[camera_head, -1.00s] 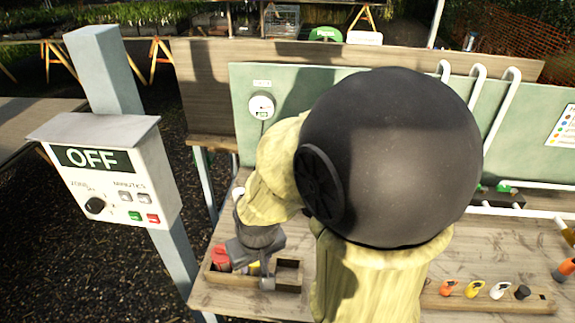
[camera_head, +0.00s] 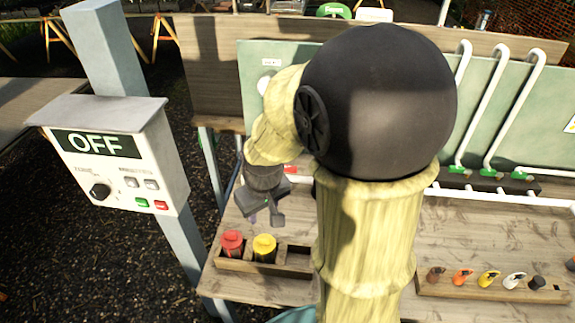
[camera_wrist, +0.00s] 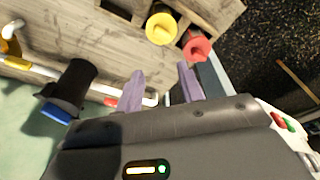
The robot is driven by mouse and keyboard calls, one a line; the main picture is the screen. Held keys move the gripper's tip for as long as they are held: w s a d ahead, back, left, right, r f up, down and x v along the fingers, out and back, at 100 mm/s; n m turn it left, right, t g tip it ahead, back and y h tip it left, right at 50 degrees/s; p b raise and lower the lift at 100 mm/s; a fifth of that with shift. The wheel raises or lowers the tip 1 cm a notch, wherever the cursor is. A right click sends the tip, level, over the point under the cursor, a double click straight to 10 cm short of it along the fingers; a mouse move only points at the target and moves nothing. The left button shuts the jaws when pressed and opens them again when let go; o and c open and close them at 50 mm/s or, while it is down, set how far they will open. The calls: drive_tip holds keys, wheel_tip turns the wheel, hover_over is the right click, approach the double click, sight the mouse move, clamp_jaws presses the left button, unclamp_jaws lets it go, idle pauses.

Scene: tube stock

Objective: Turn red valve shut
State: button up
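A small red part (camera_head: 290,170), which may be the red valve's handle, shows at the white pipe behind my gripper, mostly hidden by my arm. A small red piece on the white pipe also shows in the wrist view (camera_wrist: 111,101), beside a finger. I cannot tell which way it is turned. My gripper (camera_head: 265,218) is over the back left of the bench. A red capped object (camera_head: 232,243) and a yellow one (camera_head: 264,247) stand in a wooden box on the bench.
The wooden box (camera_head: 284,271) has an empty compartment at right. A wooden rack (camera_head: 455,290) of several coloured handles lies front right. White pipes with green handles (camera_head: 460,170) are at back right. A control box reading OFF (camera_head: 115,165) stands left. A dark cylinder with a blue end (camera_wrist: 70,92) is near my gripper.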

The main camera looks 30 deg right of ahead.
drive_tip(key=w+d+r+n+b, duration=0.1)
drive_tip(key=w+d+r+n, duration=0.15)
drive_tip(key=w, duration=0.65)
wheel_tip(320, 180, up, 4)
drive_tip(key=n+g+b, duration=0.2)
drive_tip(key=n, duration=0.5)
hover_over(287, 167)
drive_tip(key=shift+d, duration=0.1)
drive_tip(key=shift+f, duration=0.1)
wheel_tip(287, 167, down, 17)
drive_tip(key=shift+f, duration=0.15)
clamp_jaws()
